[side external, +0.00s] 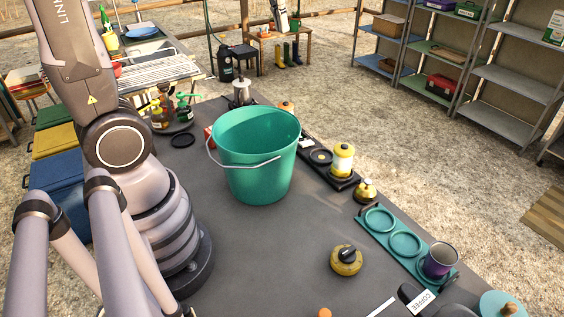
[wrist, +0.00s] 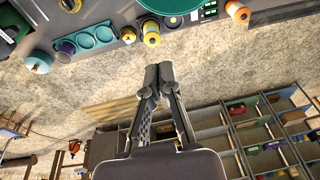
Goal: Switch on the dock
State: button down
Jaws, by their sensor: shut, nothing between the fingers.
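A long black dock (side external: 328,168) lies along the far edge of the dark worktop, right of the teal bucket. It has an empty round pad (side external: 320,157) and a white label at its left end. A yellow lantern-like unit (side external: 342,160) stands on its right end. I cannot make out a switch or whether any light on it is lit. In the wrist view, a black strip with pale and green marks (wrist: 209,10) at the top may be the dock. My gripper (wrist: 158,72) is shut and empty, over the ground beyond the worktop edge; the side view does not show it.
The large teal bucket (side external: 252,165) stands mid-worktop. A teal tray (side external: 404,243) holds a purple mug (side external: 439,262). Shelves (side external: 510,85) stand at the back right. Worktop in front of the bucket is clear.

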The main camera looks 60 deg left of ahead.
jog(key=w+a+f+g, duration=0.2)
jog(key=w+a+f, duration=0.4)
jog(key=w+f, duration=0.4)
jog(key=g, duration=0.2)
send_over(303, 144)
jog(key=w, duration=0.2)
notch_tip(303, 144, down, 15)
jog(key=shift+w+a+h, duration=0.15)
jog(key=shift+w+h, duration=0.05)
jog(key=shift+h, duration=0.1)
jog(key=f, duration=0.4)
jog(key=s+f, duration=0.1)
jog(key=f, duration=0.4)
jog(key=s+f, duration=0.1)
jog(key=f, duration=0.3)
jog(key=shift+f, duration=0.4)
jog(key=shift+s+f, duration=0.1)
jog(key=shift+f, duration=0.25)
